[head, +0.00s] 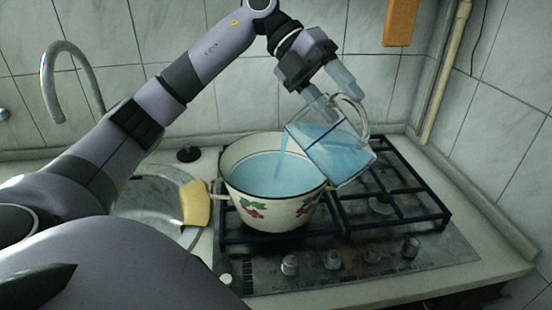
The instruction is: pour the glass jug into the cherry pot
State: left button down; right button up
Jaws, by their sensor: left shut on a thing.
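The cherry pot (298,212) is cream enamel with a dark rim line and cherries painted on its side. It stands upright on the left part of the stove and holds light blue liquid (255,176). The glass jug (345,155) is clear, with blue liquid inside, and is tilted to the left over the pot's right rim. A thin blue stream (282,153) falls from its mouth into the pot. My left gripper (338,98) is shut on the jug near its handle, above and right of the pot. My right gripper is not in view.
The gas stove (448,256) has dark grates (398,222) and knobs along the front. A sink (150,205) with a curved faucet (48,75) is at left, with a yellow sponge-like item (195,203) beside the pot. A tiled wall and a pipe (446,75) bound the back.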

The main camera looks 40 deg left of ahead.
pick_arm(q)
jog(key=shift+a+f+h, duration=0.15)
jog(key=shift+a+h, duration=0.1)
jog(key=shift+h, duration=0.05)
dwell(0.9)
jog(key=shift+a+f+h, duration=0.1)
jog(key=shift+a+h, duration=0.25)
jog(key=shift+h, duration=0.15)
dwell(1.2)
